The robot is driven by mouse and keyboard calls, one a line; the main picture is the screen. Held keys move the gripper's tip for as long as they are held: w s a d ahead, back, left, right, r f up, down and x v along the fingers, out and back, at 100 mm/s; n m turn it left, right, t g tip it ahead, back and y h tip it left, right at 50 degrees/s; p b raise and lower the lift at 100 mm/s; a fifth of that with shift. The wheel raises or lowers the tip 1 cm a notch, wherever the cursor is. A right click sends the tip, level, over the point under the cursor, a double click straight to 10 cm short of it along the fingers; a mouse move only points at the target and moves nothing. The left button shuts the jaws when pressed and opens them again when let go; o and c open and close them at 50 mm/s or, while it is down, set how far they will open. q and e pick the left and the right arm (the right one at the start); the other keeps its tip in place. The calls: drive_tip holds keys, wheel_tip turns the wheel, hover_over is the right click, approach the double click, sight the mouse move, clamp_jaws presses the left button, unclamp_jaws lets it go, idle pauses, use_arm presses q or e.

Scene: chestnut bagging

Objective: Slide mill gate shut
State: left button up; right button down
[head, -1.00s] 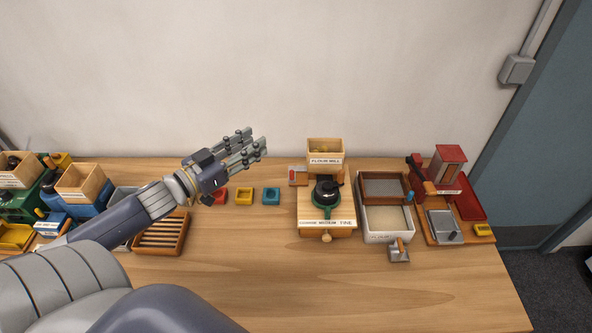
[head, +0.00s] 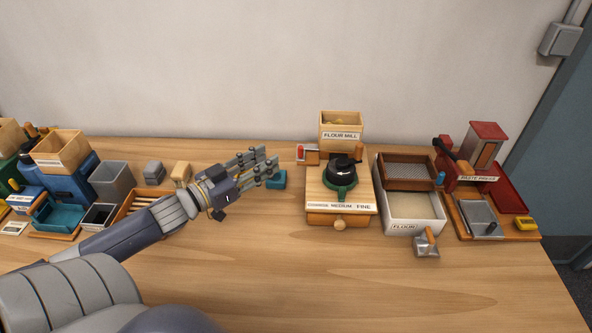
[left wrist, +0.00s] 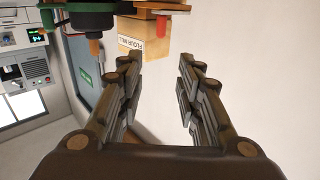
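The flour mill (head: 338,190) stands on the table right of centre, a wooden box with a black-topped green grinder and a wooden hopper (head: 341,131) behind it. The mill gate (head: 301,153), a small metal slide with a red knob, sticks out on the left below the hopper. In the left wrist view the red knob (left wrist: 161,26) shows at the top, beside the labelled hopper. My left gripper (head: 272,163) is left of the mill, short of the gate; its fingers are apart with nothing between them. My right gripper is not in view.
A blue tray (head: 277,180) lies partly behind my left fingers. A white flour box (head: 413,212) with a sieve and a red paste press (head: 484,145) stand right of the mill. Bins and other machines crowd the left. The table front is clear.

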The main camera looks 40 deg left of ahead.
use_arm(q)
wheel_tip(320, 180, down, 3)
drive_tip(key=b, duration=0.2)
drive_tip(key=p, duration=0.1)
approach(308, 147)
drive_tip(key=shift+w+d+r, duration=0.65)
drive_tip(key=shift+w+r, duration=0.05)
drive_tip(key=shift+w, duration=0.2)
drive_tip(key=shift+w+d+r, duration=0.6)
drive_tip(key=shift+w+r, duration=0.05)
drive_tip(key=shift+w, duration=0.25)
clamp_jaws()
